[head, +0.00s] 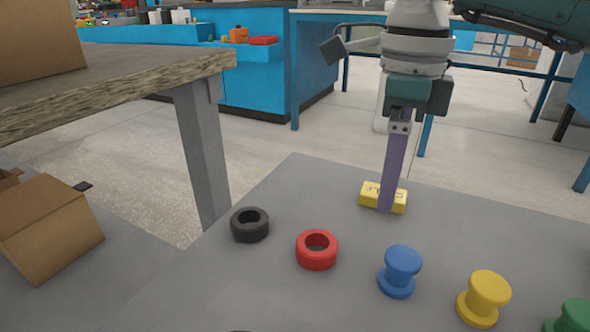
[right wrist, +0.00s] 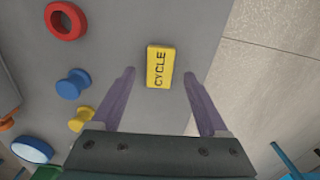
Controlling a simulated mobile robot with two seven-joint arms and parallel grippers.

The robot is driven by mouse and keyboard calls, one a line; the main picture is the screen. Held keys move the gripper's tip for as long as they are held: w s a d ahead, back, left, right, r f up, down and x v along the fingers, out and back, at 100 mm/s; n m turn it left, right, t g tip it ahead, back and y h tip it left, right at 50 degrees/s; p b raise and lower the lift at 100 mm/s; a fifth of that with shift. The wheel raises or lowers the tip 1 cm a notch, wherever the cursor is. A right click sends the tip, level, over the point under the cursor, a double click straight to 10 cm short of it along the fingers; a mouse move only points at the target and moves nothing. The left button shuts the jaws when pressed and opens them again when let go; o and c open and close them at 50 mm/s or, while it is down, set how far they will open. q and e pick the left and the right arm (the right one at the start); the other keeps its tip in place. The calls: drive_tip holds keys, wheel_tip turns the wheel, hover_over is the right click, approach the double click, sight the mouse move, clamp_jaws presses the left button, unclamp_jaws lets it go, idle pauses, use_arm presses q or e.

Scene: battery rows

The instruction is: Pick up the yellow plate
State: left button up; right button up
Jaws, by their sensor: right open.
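The yellow plate (head: 369,195) is a small block marked "CYCLE" in dark letters, lying on the grey panel near its far edge. It also shows in the right wrist view (right wrist: 160,66), where it sits centred between my finger lines and just beyond their tips. My right gripper (head: 388,208) reaches down from above with purple fingers and partly covers the plate in the head view. In the right wrist view the two fingers (right wrist: 160,77) are wide apart with nothing between them. My left gripper is not in view.
On the grey panel (head: 230,290) stand a black ring (head: 250,225), a red ring (head: 317,250), and blue (head: 401,270), yellow (head: 484,297) and green (head: 574,317) knobs. A wooden table (head: 120,88) and a cardboard box (head: 50,228) are at left. Free floor lies beyond the panel.

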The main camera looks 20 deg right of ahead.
drive_tip(key=shift+f, duration=0.75)
drive_tip(key=shift+a+r, duration=0.1)
drive_tip(key=shift+c, duration=0.3)
clamp_jaws()
